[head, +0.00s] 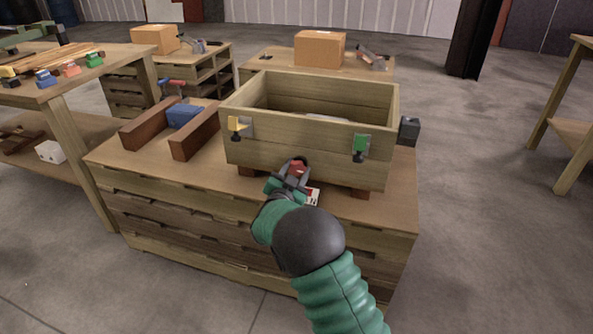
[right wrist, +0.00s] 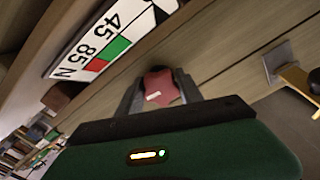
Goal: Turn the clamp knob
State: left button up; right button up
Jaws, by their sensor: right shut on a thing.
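A wooden box (head: 310,147) stands on the workbench (head: 385,210). A red knob (head: 297,168) is in front of the box's near wall; it also shows in the right wrist view (right wrist: 160,88), with a small white mark on it. My right gripper (head: 293,170) is shut on the red knob, one dark finger on each side of it. A white dial label (right wrist: 103,40) with "45", "85", "N" and green and red patches lies beside the knob. The knob's stem is hidden. My left gripper is out of view.
The box's near wall carries a yellow clamp (head: 236,125) and a green clamp (head: 360,147). A blue block (head: 183,115) sits between two brown bars at the left. A dark grey box (head: 409,130) is right of the wooden box.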

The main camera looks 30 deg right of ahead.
jog(key=m+b, duration=0.1)
jog(key=m, duration=0.3)
jog(key=shift+f, duration=0.1)
jog(key=m+b, duration=0.2)
jog(key=m, duration=0.1)
jog(key=shift+m, duration=0.4)
jog(key=m+b, duration=0.2)
jog(key=m, duration=0.2)
jog(key=shift+f+b, duration=0.1)
jog(key=shift+b, duration=0.25)
jog(key=shift+m+b, duration=1.25)
jog(key=shift+m, duration=0.75)
jog(key=o, duration=1.4)
jog(key=shift+r, duration=0.25)
